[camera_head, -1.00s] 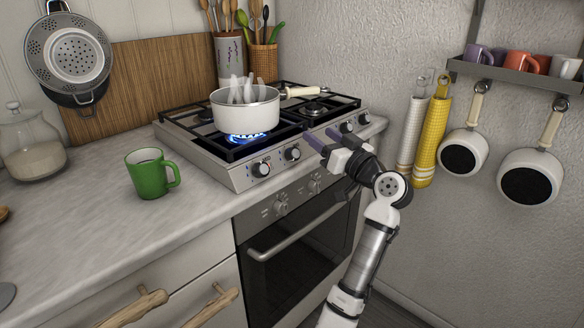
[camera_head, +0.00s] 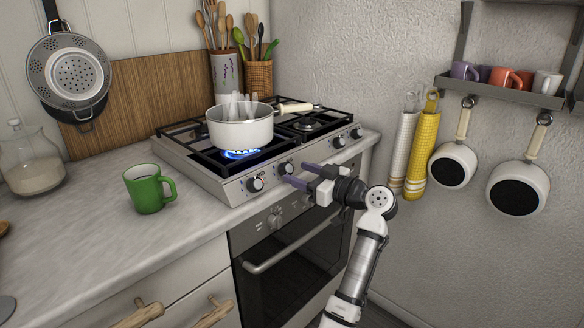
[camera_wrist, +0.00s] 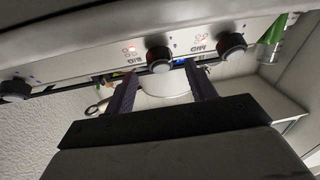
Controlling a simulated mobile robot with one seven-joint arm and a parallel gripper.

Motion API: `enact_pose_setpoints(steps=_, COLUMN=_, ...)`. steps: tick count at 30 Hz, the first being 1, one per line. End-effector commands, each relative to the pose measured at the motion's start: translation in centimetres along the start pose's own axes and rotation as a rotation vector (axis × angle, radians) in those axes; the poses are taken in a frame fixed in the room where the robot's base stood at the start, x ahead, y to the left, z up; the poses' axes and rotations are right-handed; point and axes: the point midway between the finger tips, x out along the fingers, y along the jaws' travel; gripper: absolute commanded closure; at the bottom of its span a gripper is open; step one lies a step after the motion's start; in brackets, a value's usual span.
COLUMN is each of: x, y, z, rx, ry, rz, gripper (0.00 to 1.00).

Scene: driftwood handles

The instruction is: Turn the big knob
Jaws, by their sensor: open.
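The stove (camera_head: 215,182) has several dark round knobs with silver rims along its front panel. I cannot tell which one is the big knob. Two of them, the left knob (camera_head: 255,184) and the second knob (camera_head: 286,168), sit below the lit burner. My gripper (camera_head: 297,173) is open and empty, with its purple fingers pointing at the second knob. In the wrist view, my gripper (camera_wrist: 158,70) has one knob (camera_wrist: 158,58) between the lines of its two fingertips. Another knob (camera_wrist: 232,45) is to the right. Contact cannot be made out.
A steaming white pot (camera_head: 240,130) stands over a blue flame. Two oven knobs (camera_head: 274,220) and the oven handle (camera_head: 290,246) are below the panel. A green mug (camera_head: 148,190) stands on the counter (camera_head: 85,225). Pans (camera_head: 518,190) hang on the right wall.

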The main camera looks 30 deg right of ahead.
Motion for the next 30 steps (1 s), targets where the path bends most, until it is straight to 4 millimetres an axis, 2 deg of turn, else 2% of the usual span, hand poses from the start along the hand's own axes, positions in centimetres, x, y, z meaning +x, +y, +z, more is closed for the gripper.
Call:
enact_pose_setpoints(steps=3, x=1.8, y=0.0, z=-0.1, rx=0.0, ry=-0.001, rz=-0.002, gripper=0.44)
enact_pose_setpoints(steps=6, x=2.7, y=0.0, z=-0.1, rx=0.001, ry=0.0, rz=0.0, gripper=0.44)
enact_pose_setpoints(steps=18, x=3.4, y=0.0, z=0.0, rx=0.0, ry=0.0, rz=0.001, gripper=0.46)
enact_pose_setpoints(steps=28, x=3.3, y=0.0, z=0.0, rx=0.0, ry=0.0, rz=0.001, gripper=0.89)
enact_pose_setpoints(steps=30, x=3.3, y=0.0, z=0.0, rx=0.001, ry=0.0, rz=0.001, gripper=0.89)
